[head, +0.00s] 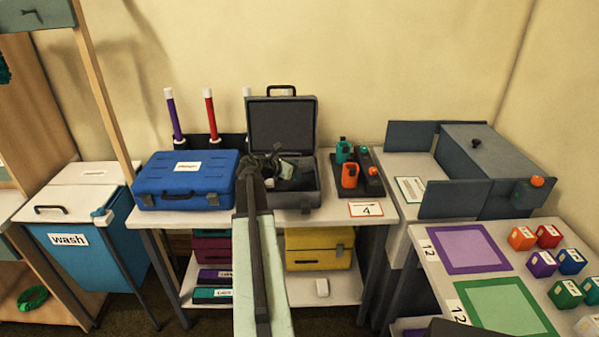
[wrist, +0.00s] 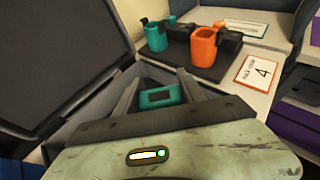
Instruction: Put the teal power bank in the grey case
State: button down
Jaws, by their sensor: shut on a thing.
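The grey case (head: 308,198) stands open on the middle table with its lid raised at the back. In the wrist view its dark lid (wrist: 60,55) fills the left. My gripper (head: 276,168) is over the open case in the head view. In the wrist view my gripper (wrist: 158,92) is shut on the teal power bank (wrist: 160,98), which sits between the fingers at the case's opening. I cannot tell whether the power bank touches the case floor. My arm and gripper hide much of the case's inside and the power bank in the head view.
A closed blue case (head: 186,192) stands left of the grey case. A dark rack (head: 372,180) with orange and teal holders is close on the right, behind a card marked 4 (head: 366,209). Purple and red sticks stand behind. A yellow case (head: 319,249) lies on the lower shelf.

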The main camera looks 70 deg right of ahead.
jog(key=shift+w+d+f+b, duration=0.2)
jog(key=shift+d+f+b, duration=0.6)
jog(key=shift+f+b, duration=0.1)
jog(key=shift+w+d+f+b, duration=0.15)
jog(key=shift+d+f+b, duration=0.6)
jog(key=shift+f+b, duration=0.1)
jog(key=shift+w+d+f+b, duration=0.2)
jog(key=shift+d+f+b, duration=0.6)
jog(key=shift+f, duration=0.1)
jog(key=c, duration=0.7)
grip_release()
jog(key=shift+r, duration=0.25)
jog(key=p+v, duration=0.2)
jog(key=v, duration=0.2)
jog(key=p+v, duration=0.2)
jog(key=v, duration=0.2)
jog(key=r+p+v, duration=0.1)
jog(key=p+v, duration=0.1)
jog(key=v, duration=0.2)
